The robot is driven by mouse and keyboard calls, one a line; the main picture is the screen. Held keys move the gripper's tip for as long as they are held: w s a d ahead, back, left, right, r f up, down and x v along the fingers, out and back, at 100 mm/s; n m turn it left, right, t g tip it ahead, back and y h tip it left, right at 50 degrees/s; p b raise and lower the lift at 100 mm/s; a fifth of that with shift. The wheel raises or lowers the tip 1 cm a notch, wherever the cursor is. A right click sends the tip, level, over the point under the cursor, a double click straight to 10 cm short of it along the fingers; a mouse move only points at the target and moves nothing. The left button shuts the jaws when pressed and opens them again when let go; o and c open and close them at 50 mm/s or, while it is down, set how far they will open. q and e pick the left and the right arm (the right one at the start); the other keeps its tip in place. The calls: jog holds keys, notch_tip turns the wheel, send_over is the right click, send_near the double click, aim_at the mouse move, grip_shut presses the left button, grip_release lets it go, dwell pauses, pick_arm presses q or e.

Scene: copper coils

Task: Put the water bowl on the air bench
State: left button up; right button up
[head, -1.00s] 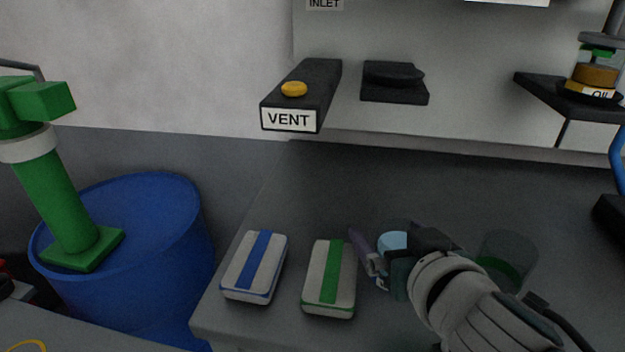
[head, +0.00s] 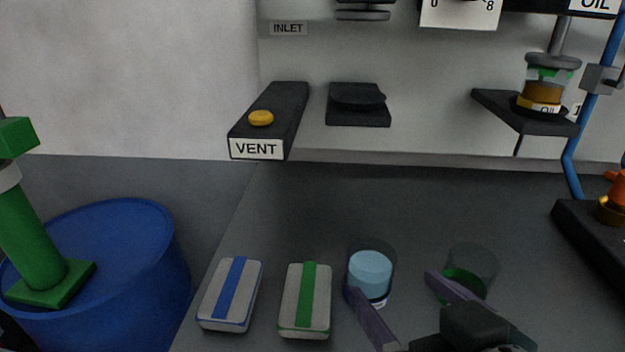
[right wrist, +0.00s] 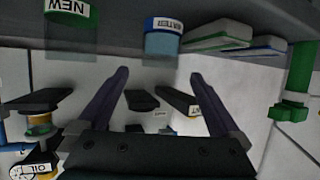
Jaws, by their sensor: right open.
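The water bowl, a clear glass with light blue liquid (head: 370,272), stands upright on the grey bench top in the head view. It also shows upside down in the right wrist view (right wrist: 163,42), with a white label. My right gripper (head: 390,283) is open and empty, its purple fingers pointing toward the bowl. One finger overlaps the bowl's lower left edge; the other lies to its right. In the right wrist view the bowl is beyond the open fingertips (right wrist: 159,73). I cannot tell whether they touch it. No label names the air bench. My left gripper is out of view.
Boxes with a green stripe (head: 306,300) and a blue stripe (head: 231,294) lie left. A VENT block (head: 268,122), a dark shelf (head: 358,112) and an oil shelf (head: 505,108) are on the back wall.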

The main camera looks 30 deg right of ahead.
jog(key=s+d+g, duration=0.1)
jog(key=s+d+g+h, duration=0.1)
jog(key=d, duration=0.1)
jog(key=shift+d+r+g, duration=0.1)
jog(key=shift+d+g, duration=0.1)
jog(key=shift+g, duration=0.2)
jog(key=shift+s+a+f+g+y, duration=0.1)
jog(key=shift+s+g+y, duration=0.05)
jog(key=shift+s+g, duration=0.2)
jog(key=shift+s+a+f+g+y, duration=0.1)
jog(key=shift+s+g+y, duration=0.05)
jog(key=shift+s+g, duration=0.2)
jog(key=s+a+n+g+y, duration=0.3)
jog(key=s+a+n+g, duration=0.1)
jog(key=s, duration=0.4)
jog(key=shift+s+a+n+g+y, duration=0.15)
jog(key=shift+a+n+g+y, duration=0.25)
jog(key=shift+a+g, duration=0.3)
